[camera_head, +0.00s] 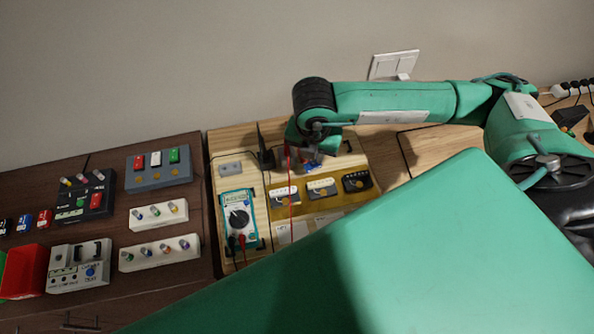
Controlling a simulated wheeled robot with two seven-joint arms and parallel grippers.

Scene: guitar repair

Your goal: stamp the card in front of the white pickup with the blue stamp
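My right gripper (309,150) points down over the back of the wooden work board. A small blue piece, possibly the blue stamp (316,167), shows just under it. I cannot tell whether the fingers hold it, since the wrist hides them. Pale cards (284,235) lie in front of the row, partly hidden by a large green part of mine. My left gripper is not in view.
A teal multimeter (238,215) with red and black leads lies left of the row. A grey box (231,168) lies behind it. The dark table at left carries a grey block with coloured tops (158,165), white knob racks (160,252) and a red bin (24,271).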

